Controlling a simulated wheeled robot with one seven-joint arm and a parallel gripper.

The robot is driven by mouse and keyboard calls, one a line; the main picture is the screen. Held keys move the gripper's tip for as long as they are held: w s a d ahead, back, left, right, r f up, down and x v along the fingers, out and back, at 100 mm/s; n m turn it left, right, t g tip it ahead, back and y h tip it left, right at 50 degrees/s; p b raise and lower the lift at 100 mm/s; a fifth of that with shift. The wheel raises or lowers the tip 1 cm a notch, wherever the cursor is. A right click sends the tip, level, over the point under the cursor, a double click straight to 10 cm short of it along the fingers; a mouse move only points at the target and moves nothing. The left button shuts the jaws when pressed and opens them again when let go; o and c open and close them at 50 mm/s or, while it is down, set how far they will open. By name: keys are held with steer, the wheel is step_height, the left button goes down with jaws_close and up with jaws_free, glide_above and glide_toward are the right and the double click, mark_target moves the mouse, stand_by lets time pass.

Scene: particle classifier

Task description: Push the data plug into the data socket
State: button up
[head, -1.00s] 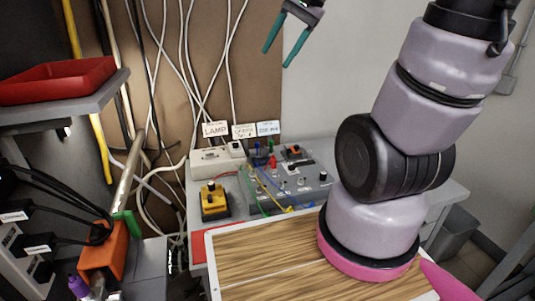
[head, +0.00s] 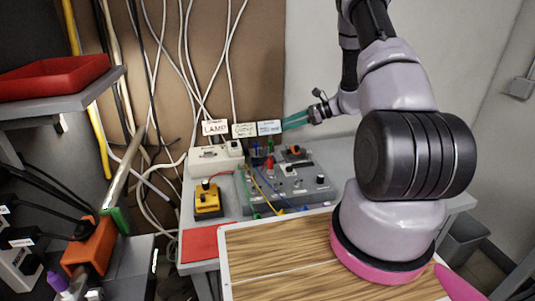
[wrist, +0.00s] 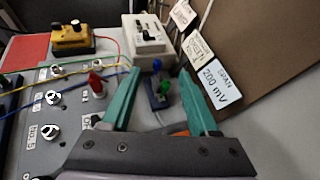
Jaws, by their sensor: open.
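My gripper (head: 295,119) is open, above the back right of the bench in the head view. In the wrist view its two teal fingers (wrist: 160,95) are spread, with nothing held. Beyond and between them is a small dark blue block (wrist: 157,93) with a blue and a green top. The grey panel (wrist: 75,105) with knobs and a red plug-like piece (wrist: 95,84) lies to the left of the fingers. I cannot pick out the data plug or the data socket for certain in either view.
A white box (head: 214,158), a yellow box (head: 208,201) and the grey panel (head: 280,188) with coloured wires crowd the bench. White labels (head: 269,127) stand behind. An orange block (head: 90,247) with black cables is at left. The wooden board (head: 280,255) is clear.

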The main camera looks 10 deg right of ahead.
steer(key=m+t, duration=0.1)
steer(key=m, duration=0.1)
glide_toward(271, 141)
steer(key=shift+d+f+x, duration=0.1)
steer(key=shift+f+x, duration=0.1)
steer(key=shift+x, duration=2.4)
steer(key=shift+d+f+x, duration=0.1)
steer(key=shift+f+x, duration=0.05)
steer(key=shift+x, duration=2.45)
jaws_close()
